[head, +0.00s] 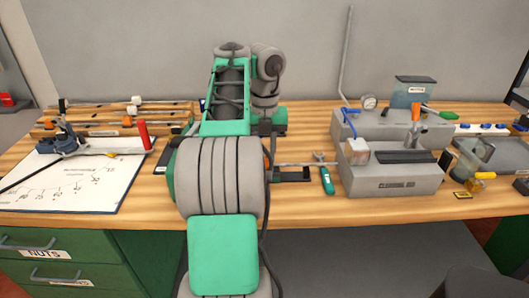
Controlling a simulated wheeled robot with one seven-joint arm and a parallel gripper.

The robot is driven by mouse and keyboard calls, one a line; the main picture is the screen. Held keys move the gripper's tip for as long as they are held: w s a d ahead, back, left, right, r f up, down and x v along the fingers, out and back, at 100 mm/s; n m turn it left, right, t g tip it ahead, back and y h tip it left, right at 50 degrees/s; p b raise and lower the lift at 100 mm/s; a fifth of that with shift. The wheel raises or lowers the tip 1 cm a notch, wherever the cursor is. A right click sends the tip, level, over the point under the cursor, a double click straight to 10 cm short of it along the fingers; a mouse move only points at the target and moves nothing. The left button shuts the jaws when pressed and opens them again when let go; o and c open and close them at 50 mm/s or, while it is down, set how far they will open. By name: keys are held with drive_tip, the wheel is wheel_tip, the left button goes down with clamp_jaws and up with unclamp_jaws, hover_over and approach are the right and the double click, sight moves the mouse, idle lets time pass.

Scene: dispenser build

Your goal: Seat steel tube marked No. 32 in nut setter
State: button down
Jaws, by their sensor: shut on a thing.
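My arm rises through the middle of the view and hides much of the bench behind it. My gripper (268,147) shows only in part, low over the bench just right of the large grey joint. It is shut; its fingertips are mostly hidden. A thin grey steel tube (306,164) runs level from beside the gripper to the right, toward a grey box-shaped machine (395,181). Its hold end is hidden, and no No. 32 mark can be read. I cannot tell for sure which device is the nut setter or whether the tube touches the machine.
A green-handled tool (325,175) lies left of the machine. Behind stand a second grey unit with a gauge (369,102) and a bluish container (413,92).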

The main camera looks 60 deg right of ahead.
drive_tip(key=shift+f+b, duration=0.35)
drive_tip(key=shift+f, duration=0.05)
drive_tip(key=shift+w, duration=0.1)
drive_tip(key=shift+w+a, duration=0.2)
drive_tip(key=shift+w, duration=0.15)
drive_tip(key=shift+w+a, duration=0.1)
drive_tip(key=shift+w+a, duration=0.3)
drive_tip(key=shift+w, duration=0.35)
drive_tip(key=shift+w+a, duration=0.3)
drive_tip(key=shift+w, duration=0.3)
drive_tip(key=c, duration=0.7)
unclamp_jaws()
drive_tip(key=shift+r, duration=0.1)
wheel_tip(320, 180, up, 7)
drive_tip(key=p, duration=0.7)
